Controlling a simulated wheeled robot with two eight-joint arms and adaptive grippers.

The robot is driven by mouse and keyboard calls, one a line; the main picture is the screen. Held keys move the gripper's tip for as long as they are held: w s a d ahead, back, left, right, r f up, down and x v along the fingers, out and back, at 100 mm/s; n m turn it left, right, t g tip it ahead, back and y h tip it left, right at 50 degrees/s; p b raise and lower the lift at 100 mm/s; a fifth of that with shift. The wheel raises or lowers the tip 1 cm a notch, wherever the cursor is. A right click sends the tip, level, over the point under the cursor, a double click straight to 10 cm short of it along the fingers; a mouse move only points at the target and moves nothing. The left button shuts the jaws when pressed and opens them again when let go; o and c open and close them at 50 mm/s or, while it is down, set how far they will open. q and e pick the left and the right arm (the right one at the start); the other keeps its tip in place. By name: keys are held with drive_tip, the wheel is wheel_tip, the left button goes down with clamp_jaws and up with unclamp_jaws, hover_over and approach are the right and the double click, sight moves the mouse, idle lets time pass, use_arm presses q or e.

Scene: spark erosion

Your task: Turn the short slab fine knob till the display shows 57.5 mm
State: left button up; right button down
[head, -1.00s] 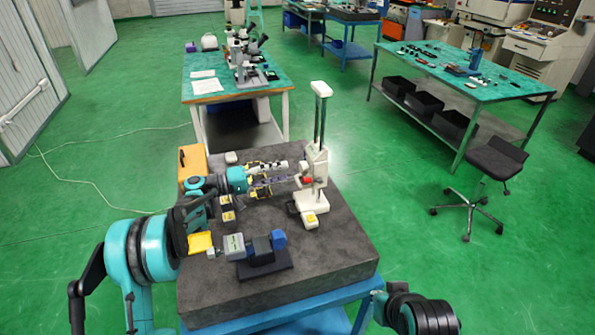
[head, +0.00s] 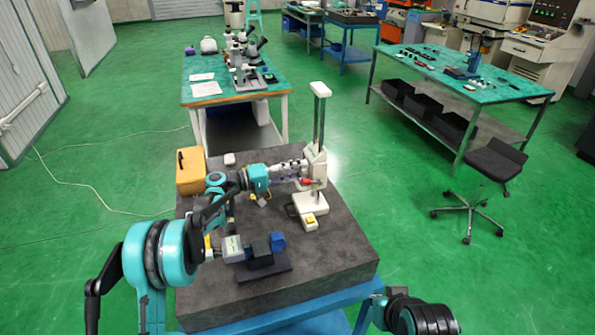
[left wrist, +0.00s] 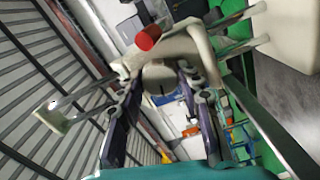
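A white measuring stand (head: 316,163) with a tall column stands upright on the dark granite slab (head: 335,255). My left gripper (head: 300,180) is at its carriage, beside a small red knob (head: 316,182). In the left wrist view, a round dark grey knob (left wrist: 159,79) lies between the two fingers of my left gripper (left wrist: 163,82). The fingers stand apart on either side of it; I cannot tell whether they touch it. The red knob (left wrist: 148,38) is just beyond. No display reading is legible. My right gripper is out of view.
A micrometer (head: 234,248) in a black holder (head: 262,262) with a blue part sits at the slab's front. An orange box (head: 190,171) stands at the back left corner. The slab's right front is clear.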

use_arm(q)
drive_tip(key=shift+m, duration=0.4)
drive_tip(key=o, duration=0.9)
drive_tip(key=v, duration=1.2)
